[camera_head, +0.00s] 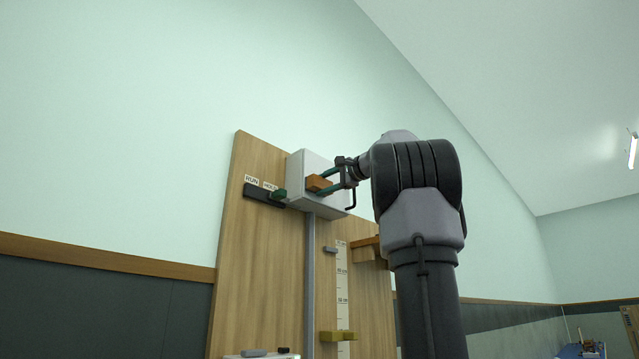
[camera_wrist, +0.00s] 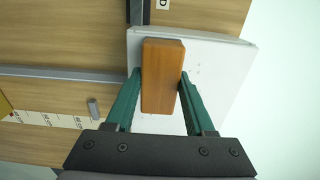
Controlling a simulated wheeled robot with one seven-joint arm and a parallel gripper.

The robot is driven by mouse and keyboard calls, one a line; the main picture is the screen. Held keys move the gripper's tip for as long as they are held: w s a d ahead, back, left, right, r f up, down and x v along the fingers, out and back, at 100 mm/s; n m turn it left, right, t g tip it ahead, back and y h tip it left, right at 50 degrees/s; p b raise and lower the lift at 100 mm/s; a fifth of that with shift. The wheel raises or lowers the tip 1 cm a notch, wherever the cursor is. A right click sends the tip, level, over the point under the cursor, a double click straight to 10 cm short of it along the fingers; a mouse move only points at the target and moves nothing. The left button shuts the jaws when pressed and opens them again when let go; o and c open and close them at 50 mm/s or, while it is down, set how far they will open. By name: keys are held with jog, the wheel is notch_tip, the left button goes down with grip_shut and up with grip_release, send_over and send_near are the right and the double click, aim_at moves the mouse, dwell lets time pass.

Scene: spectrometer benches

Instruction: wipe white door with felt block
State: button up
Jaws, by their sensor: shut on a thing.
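The white door (camera_head: 316,163) is the front of a white box mounted high on an upright wooden panel. In the wrist view the white door (camera_wrist: 222,72) lies behind the block, with a few faint small specks right of it. The felt block (camera_head: 318,183) is orange-brown with a wood-like back; it also shows in the wrist view (camera_wrist: 163,72). My gripper (camera_wrist: 160,78) has its green fingers shut on the block's two long sides. In the head view my gripper (camera_head: 329,180) holds it at the door. Contact between block and door is hidden, as is the block's far face.
A grey channel (camera_head: 310,270) runs down from the box. A scale strip (camera_head: 342,290) with a yellow slider (camera_head: 337,336) is lower on the panel (camera_head: 245,240).

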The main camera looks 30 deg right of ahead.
aim_at(318, 176)
jog(key=shift+w+d, duration=0.6)
jog(key=shift+d, duration=0.9)
jog(key=shift+w+d, duration=0.55)
jog(key=shift+d, duration=0.95)
jog(key=shift+w+d, duration=0.6)
jog(key=shift+d, duration=0.9)
jog(key=shift+s+a+r, duration=0.3)
jog(key=shift+s+a, duration=0.4)
jog(key=shift+a, duration=1.2)
jog(key=shift+s+a+r, duration=0.25)
jog(key=shift+s+a, duration=0.4)
jog(key=shift+a, duration=1.25)
jog(key=shift+s+a+r, duration=0.3)
jog(key=shift+s+a, duration=0.4)
jog(key=shift+a, duration=1.2)
jog(key=shift+r, duration=0.8)
jog(key=w+d, duration=0.4)
jog(key=d, duration=0.7)
jog(key=shift+d, duration=0.2)
jog(key=shift+w, duration=0.15)
jog(key=v, duration=0.6)
